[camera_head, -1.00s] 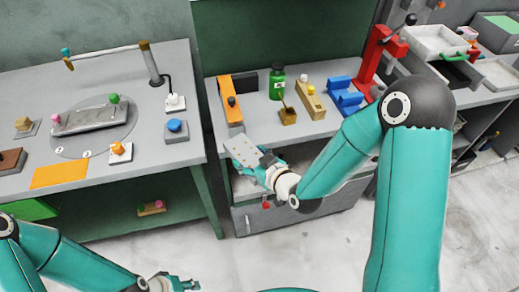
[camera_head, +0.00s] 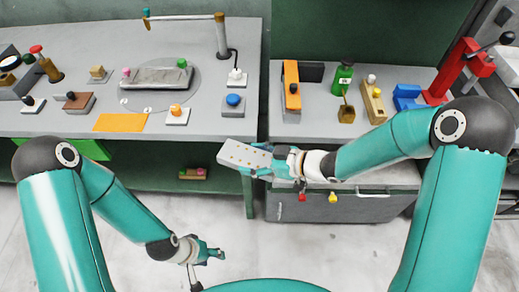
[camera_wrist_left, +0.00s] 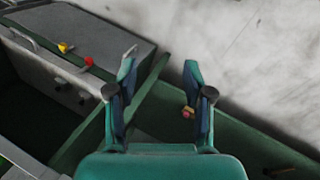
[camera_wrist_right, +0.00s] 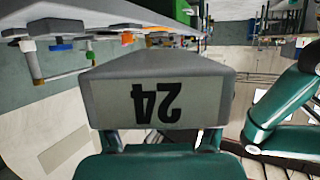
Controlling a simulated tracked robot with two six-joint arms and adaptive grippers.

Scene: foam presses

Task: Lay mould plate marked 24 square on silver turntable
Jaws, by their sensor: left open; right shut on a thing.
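The mould plate (camera_head: 243,155), a pale grey slab with small orange dots, is held in my right gripper (camera_head: 268,163) just off the left bench's front right corner. The number 24 shows upside down on its end face in the right wrist view (camera_wrist_right: 158,100). The silver turntable (camera_head: 192,98) is a flat grey disc in the bench top, left of and beyond the plate. A silver rectangular piece (camera_head: 155,78) with a pink and a green knob lies on it. My left gripper (camera_head: 218,252) is open and empty, low over the floor; its fingers show apart (camera_wrist_left: 160,85).
Around the turntable stand an orange-knobbed block (camera_head: 177,115), a blue button box (camera_head: 233,105), a white-based switch (camera_head: 236,78) and an arched post (camera_head: 221,40). An orange sheet (camera_head: 120,122) lies at the front edge. The right bench holds a green bottle (camera_head: 343,78).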

